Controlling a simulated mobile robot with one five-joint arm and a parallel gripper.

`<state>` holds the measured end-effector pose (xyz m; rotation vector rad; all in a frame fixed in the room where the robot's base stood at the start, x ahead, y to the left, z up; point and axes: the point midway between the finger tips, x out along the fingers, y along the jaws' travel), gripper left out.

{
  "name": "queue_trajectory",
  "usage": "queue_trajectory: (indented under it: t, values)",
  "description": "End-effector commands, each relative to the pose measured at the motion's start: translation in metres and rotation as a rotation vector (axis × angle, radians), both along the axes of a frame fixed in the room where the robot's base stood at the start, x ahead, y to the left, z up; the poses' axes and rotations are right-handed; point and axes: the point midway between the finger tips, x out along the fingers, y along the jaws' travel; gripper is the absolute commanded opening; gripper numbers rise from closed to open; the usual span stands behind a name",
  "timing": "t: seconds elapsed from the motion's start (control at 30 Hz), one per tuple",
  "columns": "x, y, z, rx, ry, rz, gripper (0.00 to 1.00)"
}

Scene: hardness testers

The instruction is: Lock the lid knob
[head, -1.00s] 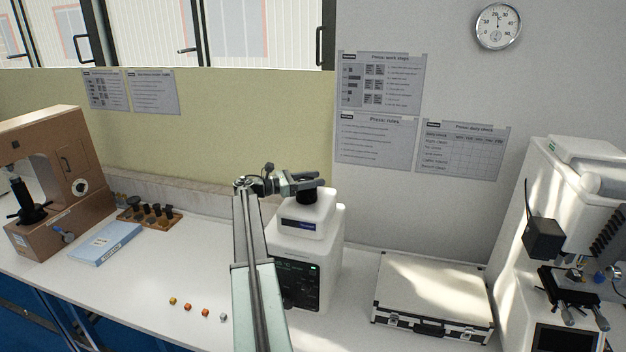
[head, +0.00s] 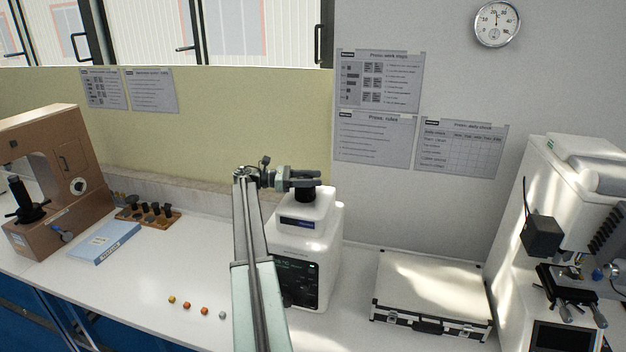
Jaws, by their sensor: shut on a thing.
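The black lid knob (head: 304,193) sits on top of the white press machine (head: 325,240) in the middle of the bench. My gripper (head: 308,180) is at the knob from the left, its fingers pointing right, and is shut on it. The fingers hide the upper part of the knob, so its locking mark is not visible. My arm covers the left side of the machine.
A silver case (head: 430,292) lies right of the machine. A white tester (head: 575,230) stands at far right, a brown tester (head: 50,180) at far left. A blue book (head: 104,243), a wooden holder (head: 150,216) and several small balls (head: 188,306) lie on the left bench.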

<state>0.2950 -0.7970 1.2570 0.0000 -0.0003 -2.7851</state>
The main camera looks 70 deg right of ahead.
Motion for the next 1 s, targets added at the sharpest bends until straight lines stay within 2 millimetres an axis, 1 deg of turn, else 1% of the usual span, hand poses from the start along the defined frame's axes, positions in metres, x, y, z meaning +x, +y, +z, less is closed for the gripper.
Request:
queue_trajectory:
  t: [0.07, 0.1, 0.17, 0.47, 0.57, 0.67, 0.9, 1.0]
  values:
    - [0.0, 0.0, 0.0, 0.0, 0.0, -0.002, 0.06]
    - [0.0, 0.0, 0.0, 0.0, 0.0, -0.002, 0.52]
    - [0.0, 0.0, 0.0, 0.0, 0.0, -0.001, 0.69]
    - [0.0, 0.0, 0.0, 0.0, 0.0, 0.0, 0.69]
    - [0.004, 0.001, 0.0, 0.0, 0.0, 0.001, 0.69]
    - [0.015, 0.004, 0.0, 0.0, 0.0, 0.001, 0.69]
    - [0.059, 0.02, 0.0, 0.0, 0.0, 0.0, 0.69]
    - [0.07, 0.025, 0.0, 0.0, 0.0, 0.0, 0.69]
